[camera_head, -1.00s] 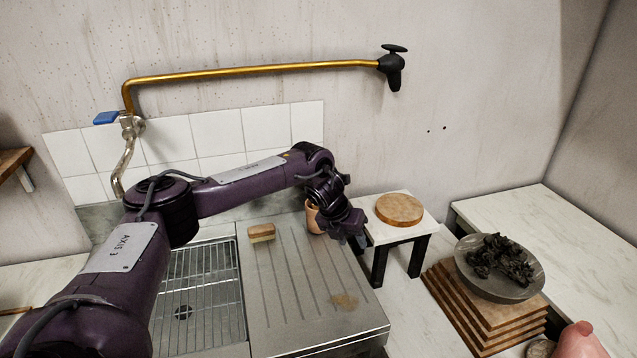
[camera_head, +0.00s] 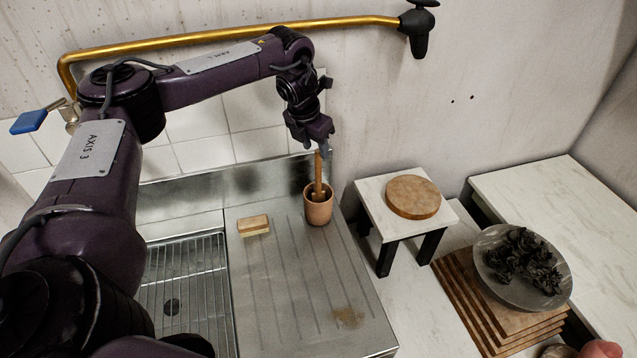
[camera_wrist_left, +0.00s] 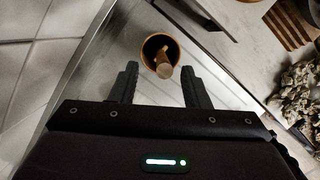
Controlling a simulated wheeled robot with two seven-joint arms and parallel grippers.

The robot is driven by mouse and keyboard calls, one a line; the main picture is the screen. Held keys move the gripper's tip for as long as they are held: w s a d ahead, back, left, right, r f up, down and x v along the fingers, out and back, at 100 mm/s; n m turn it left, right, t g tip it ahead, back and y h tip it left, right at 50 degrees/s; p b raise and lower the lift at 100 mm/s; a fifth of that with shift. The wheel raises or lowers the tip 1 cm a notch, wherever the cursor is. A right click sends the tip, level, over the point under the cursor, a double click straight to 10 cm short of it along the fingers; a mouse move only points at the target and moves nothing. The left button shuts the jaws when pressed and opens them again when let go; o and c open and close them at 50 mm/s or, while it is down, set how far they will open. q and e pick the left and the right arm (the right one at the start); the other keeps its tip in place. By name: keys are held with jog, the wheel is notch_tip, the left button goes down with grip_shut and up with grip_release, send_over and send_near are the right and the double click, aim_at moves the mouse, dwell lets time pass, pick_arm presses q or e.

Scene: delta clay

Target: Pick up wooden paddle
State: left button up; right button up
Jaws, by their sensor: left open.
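The wooden paddle (camera_head: 318,170) stands upright in a small terracotta cup (camera_head: 319,210) on the steel drainboard. My left gripper (camera_head: 321,147) is pointed down over the cup, at the top of the paddle's handle. In the left wrist view the paddle's handle end (camera_wrist_left: 164,71) shows inside the cup's dark mouth (camera_wrist_left: 150,50), just beyond and between the fingertips. The left gripper (camera_wrist_left: 158,72) is open there, with a finger on each side. I cannot tell how far the handle reaches between the fingers. My right gripper is not in view.
A wood and pale sponge or brush (camera_head: 253,225) lies left of the cup. A small white stand (camera_head: 385,218) with a round wooden board (camera_head: 413,196) is to the right. A grey bowl of dark pieces (camera_head: 500,290) sits on stacked boards (camera_head: 455,285). A brass pipe (camera_head: 230,36) runs along the wall.

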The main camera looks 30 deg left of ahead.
aim_at(319, 161)
pick_arm(q)
jog(key=p+x, duration=0.2)
jog(key=x, duration=0.1)
jog(key=p+x, duration=0.1)
jog(key=x, duration=0.1)
jog(key=shift+s+d+f, duration=0.2)
jog(key=shift+d, duration=0.05)
jog(key=shift+w+f, duration=0.2)
jog(key=shift+f, duration=0.25)
jog(key=shift+c, duration=0.4)
jog(key=shift+s+r, duration=0.1)
jog(key=c, duration=0.7)
grip_shut()
